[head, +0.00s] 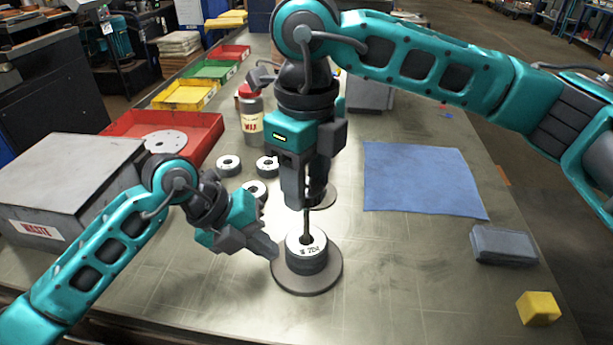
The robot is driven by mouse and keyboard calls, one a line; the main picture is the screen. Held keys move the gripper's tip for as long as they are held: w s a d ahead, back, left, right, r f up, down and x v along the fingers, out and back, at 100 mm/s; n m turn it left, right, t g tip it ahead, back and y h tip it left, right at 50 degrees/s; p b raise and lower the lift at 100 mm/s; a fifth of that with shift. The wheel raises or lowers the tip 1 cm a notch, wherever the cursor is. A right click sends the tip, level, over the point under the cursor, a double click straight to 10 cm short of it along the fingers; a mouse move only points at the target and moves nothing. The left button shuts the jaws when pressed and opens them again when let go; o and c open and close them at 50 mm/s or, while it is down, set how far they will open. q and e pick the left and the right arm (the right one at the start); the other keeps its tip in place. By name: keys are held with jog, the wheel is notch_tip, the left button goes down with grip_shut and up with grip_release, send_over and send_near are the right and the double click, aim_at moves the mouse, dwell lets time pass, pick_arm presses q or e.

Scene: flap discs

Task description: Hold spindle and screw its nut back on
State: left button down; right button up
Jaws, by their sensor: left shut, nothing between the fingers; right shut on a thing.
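The spindle (306,222) stands upright on a round grey base (307,286), with a stack of flap discs (306,250) around its lower part. The top disc has a white face with black print. My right gripper (306,203) points straight down over the spindle. It is shut at the rod's top on what appears to be the nut, which its fingers hide. My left gripper (271,252) is shut and empty, its tips close to the left of the disc stack above the base's edge. I cannot tell whether they touch it.
Loose discs (229,166) lie behind my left gripper. A grey waste box (70,180) and red, yellow and green bins (185,95) line the left. A bottle (250,115) stands behind. A blue cloth (422,180), grey cloth (503,244) and yellow block (538,308) lie right.

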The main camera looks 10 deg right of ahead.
jog(key=m, duration=1.4)
jog(key=shift+f+m, duration=0.1)
jog(key=shift+m, duration=0.3)
jog(key=m, duration=0.3)
jog(key=shift+m, duration=0.4)
jog(key=m, duration=0.3)
jog(key=shift+m, duration=0.3)
jog(key=m, duration=0.6)
jog(key=shift+f, duration=0.1)
jog(key=o, duration=0.8)
jog(key=shift+c, duration=0.2)
